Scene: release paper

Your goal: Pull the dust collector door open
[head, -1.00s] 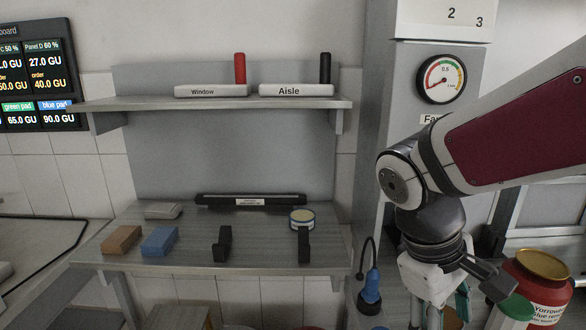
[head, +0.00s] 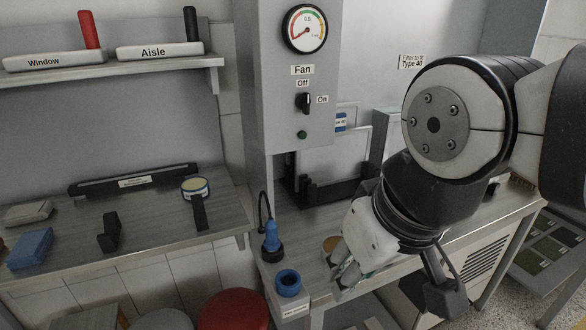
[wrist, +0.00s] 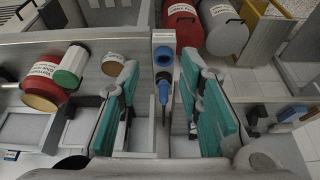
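A tall grey unit (head: 285,100) with a pressure gauge (head: 305,28) stands near the middle of the head view. Its Fan switch (head: 303,103) points up and down between Off and On labels. I cannot clearly make out the dust collector door; my arm covers part of the area to its right. My gripper (head: 345,272) hangs over the bench below and right of this unit. In the wrist view my gripper (wrist: 161,72) has its teal fingers wide apart, with nothing held. The blue tool seen between them lies beyond the fingertips.
A blue corded tool (head: 271,240) and a blue cup (head: 288,282) are at the bench's left end. A vented box (head: 480,258) is under the bench at right. The wrist view shows a red jar (wrist: 46,86) and a green-lidded container (wrist: 70,66).

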